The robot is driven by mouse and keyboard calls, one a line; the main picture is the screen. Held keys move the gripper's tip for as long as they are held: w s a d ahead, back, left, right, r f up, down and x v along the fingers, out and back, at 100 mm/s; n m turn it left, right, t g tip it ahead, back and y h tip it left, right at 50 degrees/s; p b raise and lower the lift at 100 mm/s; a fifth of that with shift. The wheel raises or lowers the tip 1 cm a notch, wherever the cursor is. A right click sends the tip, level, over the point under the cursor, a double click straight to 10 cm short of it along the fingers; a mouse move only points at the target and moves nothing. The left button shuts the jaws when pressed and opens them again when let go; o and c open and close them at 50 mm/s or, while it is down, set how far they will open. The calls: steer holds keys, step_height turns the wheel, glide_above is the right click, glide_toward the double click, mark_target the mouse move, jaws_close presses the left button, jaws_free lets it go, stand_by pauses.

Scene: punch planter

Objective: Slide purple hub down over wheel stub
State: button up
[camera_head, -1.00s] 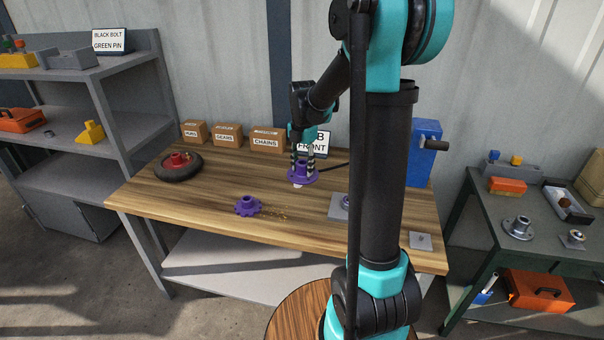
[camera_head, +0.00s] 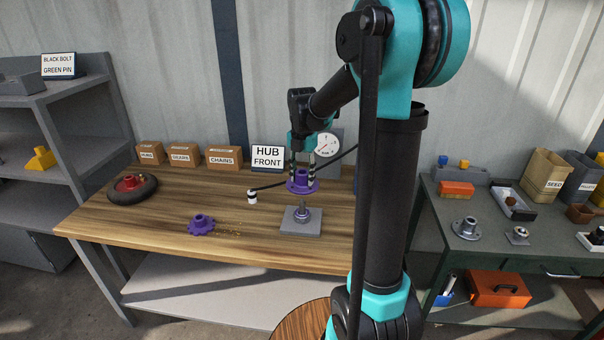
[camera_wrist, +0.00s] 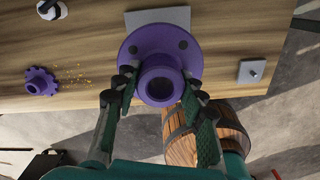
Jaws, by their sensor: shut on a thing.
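The purple hub (camera_head: 301,187) is a flanged collar with a central bore. My gripper (camera_head: 302,172) is shut on its collar and holds it upright above the table. In the wrist view my gripper's fingers (camera_wrist: 158,90) press both sides of the hub (camera_wrist: 151,48), with the flange beyond them. The metal wheel stub (camera_head: 302,211) stands upright on a grey square plate (camera_head: 290,227). In the head view the hub appears just above and behind the stub, apart from it. In the wrist view the plate (camera_wrist: 172,17) is partly covered by the hub, and the stub is hidden.
A purple gear (camera_head: 201,226) and yellow crumbs lie left on the wooden table (camera_head: 150,225). A black-tyred wheel (camera_head: 132,192), boxes (camera_head: 222,156) and a hub sign (camera_head: 267,157) stand farther back. A white-and-black piece (camera_head: 252,198) is left of the hub.

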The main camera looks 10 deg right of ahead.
glide_above(302, 200)
steer(key=shift+f, duration=2.45)
steer(key=shift+f, duration=3.3)
steer(key=o, duration=1.4)
steer(key=shift+c, duration=0.2)
steer(key=shift+r, duration=0.1)
step_height(302, 200, up, 12)
steer(key=s+d+f+m+t, duration=0.2)
steer(key=s+f+m, duration=0.3)
steer(key=s+m, duration=0.6)
steer(key=s+d+f+m+t, duration=0.2)
steer(key=s+f+m, duration=0.3)
steer(key=s+m, duration=0.5)
steer(key=m, duration=0.7)
steer(key=shift+s+f+m, duration=0.25)
steer(key=shift+s+m, duration=0.15)
